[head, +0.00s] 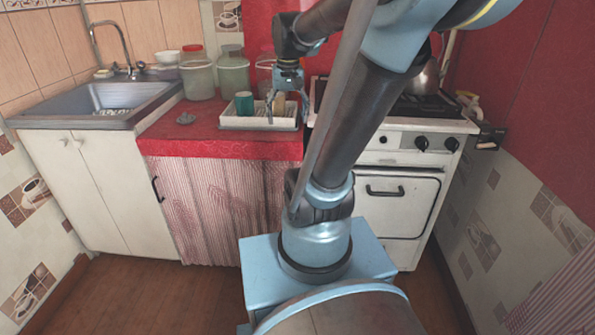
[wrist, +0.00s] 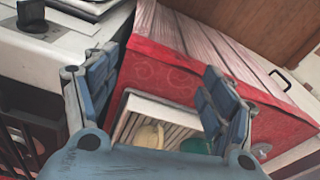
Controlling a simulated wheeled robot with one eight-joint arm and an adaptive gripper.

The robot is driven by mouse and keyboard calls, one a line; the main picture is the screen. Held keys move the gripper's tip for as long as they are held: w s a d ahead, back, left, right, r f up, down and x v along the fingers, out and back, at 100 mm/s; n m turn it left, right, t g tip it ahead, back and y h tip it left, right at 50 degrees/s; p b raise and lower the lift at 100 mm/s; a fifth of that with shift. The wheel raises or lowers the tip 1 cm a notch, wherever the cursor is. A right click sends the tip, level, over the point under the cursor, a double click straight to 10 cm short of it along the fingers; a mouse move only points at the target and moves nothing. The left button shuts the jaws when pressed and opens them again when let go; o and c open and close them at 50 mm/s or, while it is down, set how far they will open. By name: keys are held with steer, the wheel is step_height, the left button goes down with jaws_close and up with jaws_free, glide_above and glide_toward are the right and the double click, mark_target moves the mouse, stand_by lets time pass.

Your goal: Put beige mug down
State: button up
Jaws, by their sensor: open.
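The beige mug (head: 279,103) stands in a white ribbed rack (head: 258,123) on the red counter. In the wrist view the beige mug (wrist: 150,135) shows low between the fingers, partly hidden by my gripper's body. My gripper (head: 287,108) is open above the rack, its fingers on either side of the mug in the head view. In the wrist view my gripper (wrist: 160,75) has its fingers wide apart, with no finger seen pressing on the mug. A green mug (head: 244,103) stands in the rack to the left of the beige one.
Several glass jars (head: 234,72) stand behind the rack to the left. A metal sink (head: 105,98) is at the far left. A stove (head: 405,125) with a kettle is close on the right. The red counter (head: 190,135) is mostly bare left of the rack, apart from a small grey item (head: 186,118).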

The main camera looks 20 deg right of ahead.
steer(key=s+f+n+t, duration=0.1)
steer(key=s+f, duration=1.1)
steer(key=s, duration=0.1)
steer(key=shift+f+n, duration=0.3)
